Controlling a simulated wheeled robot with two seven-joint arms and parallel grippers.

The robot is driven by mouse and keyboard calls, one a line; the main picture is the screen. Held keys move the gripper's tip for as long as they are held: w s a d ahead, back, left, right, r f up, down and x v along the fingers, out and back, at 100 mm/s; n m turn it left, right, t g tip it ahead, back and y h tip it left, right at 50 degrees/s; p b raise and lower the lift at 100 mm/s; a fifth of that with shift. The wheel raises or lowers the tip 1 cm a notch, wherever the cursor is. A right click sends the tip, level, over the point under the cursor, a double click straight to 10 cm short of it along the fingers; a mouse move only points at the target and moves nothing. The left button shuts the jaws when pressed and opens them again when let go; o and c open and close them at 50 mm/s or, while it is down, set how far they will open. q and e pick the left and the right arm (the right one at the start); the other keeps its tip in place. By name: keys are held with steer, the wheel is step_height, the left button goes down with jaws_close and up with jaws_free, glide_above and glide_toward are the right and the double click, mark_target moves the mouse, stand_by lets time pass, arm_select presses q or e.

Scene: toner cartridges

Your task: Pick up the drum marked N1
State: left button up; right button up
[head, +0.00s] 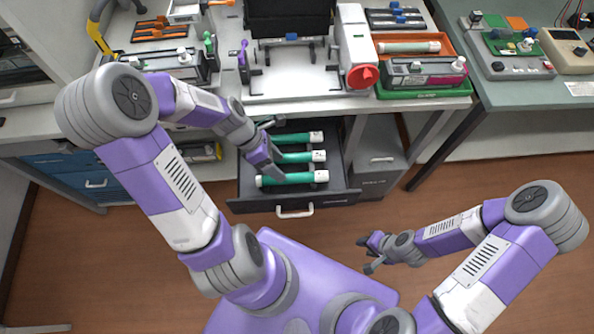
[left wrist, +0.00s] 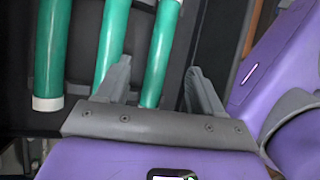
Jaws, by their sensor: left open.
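Three green drums with white ends lie side by side in an open dark drawer: a far one (head: 291,139), a middle one (head: 300,157) and a near one (head: 292,179). Marks on their white ends are too small to read, so I cannot tell which is N1. My left gripper (head: 277,174) is open and empty over the left part of the drawer, close to the drums. In the left wrist view, the right-hand drum (left wrist: 164,45) shows between its fingers (left wrist: 158,80); contact is not visible. My right gripper (head: 366,256) is open and empty above the floor.
The drawer's front edge and handle (head: 295,211) face me. Above it, the bench holds a white printer base (head: 292,80) and a green tray (head: 440,93) with a toner cartridge. Floor between my arms is clear.

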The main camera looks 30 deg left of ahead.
mark_target(289, 175)
arm_select(q)
steer(key=b+x, duration=0.3)
steer(key=x, duration=0.3)
steer(key=shift+w+d+f, duration=0.1)
steer(key=shift+d+f, duration=0.05)
steer(key=shift+d, duration=0.1)
steer(key=c, duration=1.2)
